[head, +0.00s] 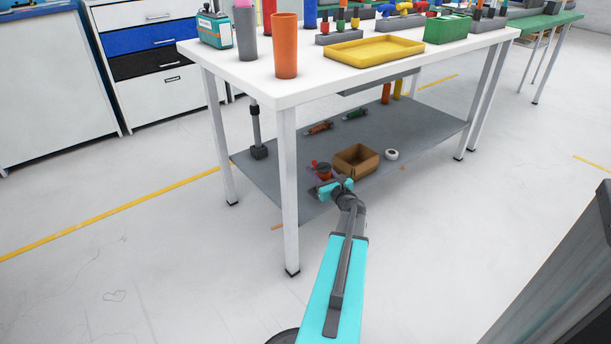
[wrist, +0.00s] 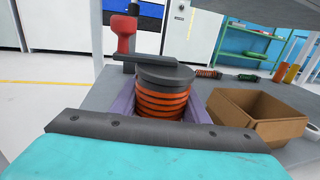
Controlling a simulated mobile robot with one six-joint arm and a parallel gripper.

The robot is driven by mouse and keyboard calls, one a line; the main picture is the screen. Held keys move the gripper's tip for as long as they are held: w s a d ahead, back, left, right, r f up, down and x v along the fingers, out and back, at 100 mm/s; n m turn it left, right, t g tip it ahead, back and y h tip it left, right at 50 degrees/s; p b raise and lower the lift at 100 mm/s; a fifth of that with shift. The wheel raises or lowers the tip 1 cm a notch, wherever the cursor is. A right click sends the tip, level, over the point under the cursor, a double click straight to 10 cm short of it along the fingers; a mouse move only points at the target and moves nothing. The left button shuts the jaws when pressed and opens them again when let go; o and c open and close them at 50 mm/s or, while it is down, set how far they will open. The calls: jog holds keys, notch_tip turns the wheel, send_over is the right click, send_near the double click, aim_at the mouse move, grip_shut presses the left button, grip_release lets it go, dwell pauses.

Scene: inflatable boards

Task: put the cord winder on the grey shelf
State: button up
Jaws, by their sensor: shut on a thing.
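The cord winder (wrist: 163,98) has orange cord wound under a dark grey round top, with a red crank knob on a dark arm. My gripper (wrist: 162,112) is shut on it, with a lavender finger on each side. In the head view the winder (head: 323,171) is small and partly hidden by my gripper (head: 322,180). It is over the front part of the grey shelf (head: 408,127), under the white table. I cannot tell whether its base touches the shelf. The grey shelf also shows in the wrist view (wrist: 234,84).
An open cardboard box (head: 356,161) stands just right of the winder, with a white tape roll (head: 391,154) beyond it. Orange and green coiled items lie further back. The white tabletop (head: 300,80) is above, and a front table leg (head: 289,200) stands left of my arm.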

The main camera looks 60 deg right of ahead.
jog(key=w+b, duration=0.2)
jog(key=w, duration=0.4)
jog(key=shift+w+d+f, duration=0.25)
jog(key=shift+d, duration=0.15)
jog(key=shift+f+b, duration=1.15)
jog(key=shift+f, duration=0.65)
jog(key=o, duration=1.4)
jog(key=shift+f, duration=0.1)
jog(key=shift+c, duration=0.2)
